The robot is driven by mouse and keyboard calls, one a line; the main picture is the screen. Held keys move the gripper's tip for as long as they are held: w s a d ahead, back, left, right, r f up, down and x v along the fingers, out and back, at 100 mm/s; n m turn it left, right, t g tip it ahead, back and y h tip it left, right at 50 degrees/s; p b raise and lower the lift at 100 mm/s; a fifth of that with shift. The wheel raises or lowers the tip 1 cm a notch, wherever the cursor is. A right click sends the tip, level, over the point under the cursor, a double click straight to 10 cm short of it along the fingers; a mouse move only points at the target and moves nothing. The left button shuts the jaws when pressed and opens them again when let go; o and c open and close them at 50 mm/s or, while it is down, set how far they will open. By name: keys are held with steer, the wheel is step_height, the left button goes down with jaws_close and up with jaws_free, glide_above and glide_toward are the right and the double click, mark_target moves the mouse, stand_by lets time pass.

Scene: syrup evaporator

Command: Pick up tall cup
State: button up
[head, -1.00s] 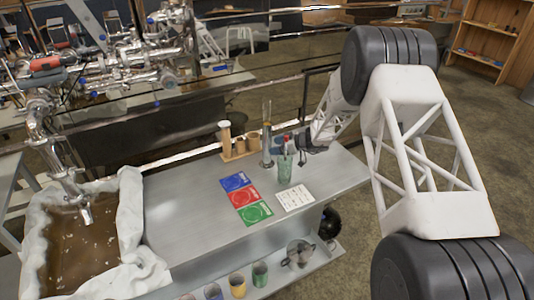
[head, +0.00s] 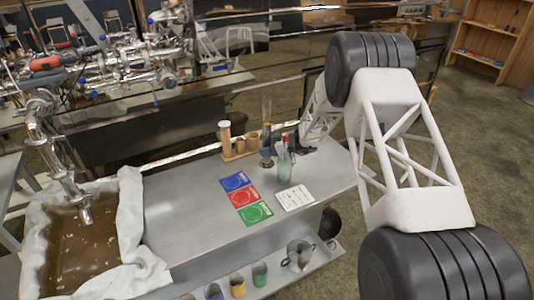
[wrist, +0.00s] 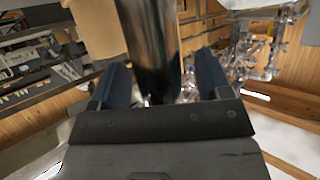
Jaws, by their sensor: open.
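The tall cup (head: 266,140) is a slim, shiny upright cylinder on a round foot, standing on the metal bench near its back edge. In the wrist view a tall, dark, reflective cylinder, apparently this cup (wrist: 152,45), rises between my two finger pads. My gripper (head: 280,143) is just right of the cup in the head view, partly hidden by the bottle. In the wrist view my gripper (wrist: 163,85) is open, with a finger on each side of the cylinder. Whether either finger touches it is unclear.
A wooden rack (head: 240,155) is left of the cup. Coloured cards (head: 242,196) and a white card (head: 295,198) lie flat.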

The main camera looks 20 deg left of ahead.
mark_target(271, 126)
jaws_close()
stand_by(0.3)
steer(key=shift+r, duration=0.45)
steer(key=shift+r, duration=4.4)
steer(key=shift+r, duration=0.25)
